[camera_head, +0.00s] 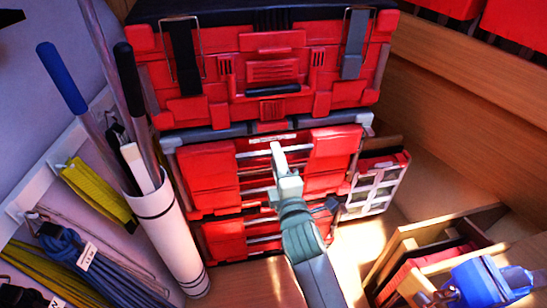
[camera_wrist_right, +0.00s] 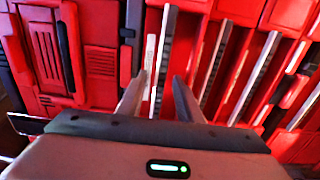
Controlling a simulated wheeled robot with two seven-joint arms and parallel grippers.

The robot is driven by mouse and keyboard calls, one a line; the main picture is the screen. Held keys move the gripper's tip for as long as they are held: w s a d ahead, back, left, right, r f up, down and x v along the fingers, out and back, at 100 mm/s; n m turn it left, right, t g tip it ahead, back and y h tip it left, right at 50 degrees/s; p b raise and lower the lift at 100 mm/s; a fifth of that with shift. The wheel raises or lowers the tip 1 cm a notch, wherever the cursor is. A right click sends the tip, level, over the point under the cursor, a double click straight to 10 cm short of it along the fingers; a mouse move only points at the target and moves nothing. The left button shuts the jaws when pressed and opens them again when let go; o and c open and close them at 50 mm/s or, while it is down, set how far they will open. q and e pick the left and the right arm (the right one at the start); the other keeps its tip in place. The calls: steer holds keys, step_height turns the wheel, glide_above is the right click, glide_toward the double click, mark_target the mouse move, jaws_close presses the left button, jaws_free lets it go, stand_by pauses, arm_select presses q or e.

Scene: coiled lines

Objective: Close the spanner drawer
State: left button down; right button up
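The red tool chest (camera_head: 225,180) stands in the middle of the head view, with a stack of drawers with silver pull strips in its lower part. A drawer front with a white label (camera_head: 260,139) is at the top of this stack; I cannot read the label or tell how far any drawer stands out. My right gripper (camera_head: 278,150) is in front of the upper drawers. In the right wrist view its two fingers (camera_wrist_right: 157,93) are apart with nothing held, close to a silver pull strip (camera_wrist_right: 164,60); contact is unclear. My left gripper is out of view.
A white tube (camera_head: 165,225) with long-handled tools stands left of the chest. Coiled blue line (camera_head: 72,258) and yellow line (camera_head: 95,190) hang on the left wall. A grey-white rack (camera_head: 372,190) is right of the drawers. A wooden crate (camera_head: 400,250) and a blue object (camera_head: 485,280) are lower right.

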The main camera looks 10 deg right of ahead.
jaws_close()
steer(key=shift+w+r+p, duration=0.1)
steer(key=shift+w+p, duration=0.2)
steer(key=shift+w, duration=1.35)
steer(key=shift+s+r, duration=0.1)
steer(key=shift+c, duration=0.2)
jaws_free()
steer(key=shift+o, duration=0.2)
steer(key=shift+f, duration=0.2)
